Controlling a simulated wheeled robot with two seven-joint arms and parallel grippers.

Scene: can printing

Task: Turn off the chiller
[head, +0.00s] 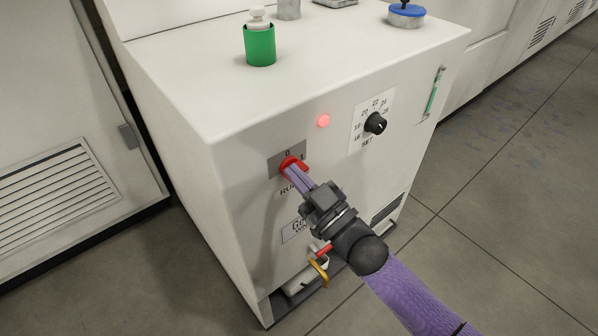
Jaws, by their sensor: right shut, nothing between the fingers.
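The chiller (215,110) is a white cabinet in the middle of the head view. A red lamp (323,121) above and to the right of the switch looks lit. A black set dial (375,123) with a number scale is further right. My right gripper (289,170) is shut, with its fingertips at the red switch and covering part of it. I cannot tell which mark the switch points to. My left gripper is not in view.
A green container (260,46), a grey metal cup (288,9) and a blue-lidded tin (406,14) stand on the chiller's top. A yellow-handled valve (319,272) sits low on its front. Grey floor (490,240) is clear to the right.

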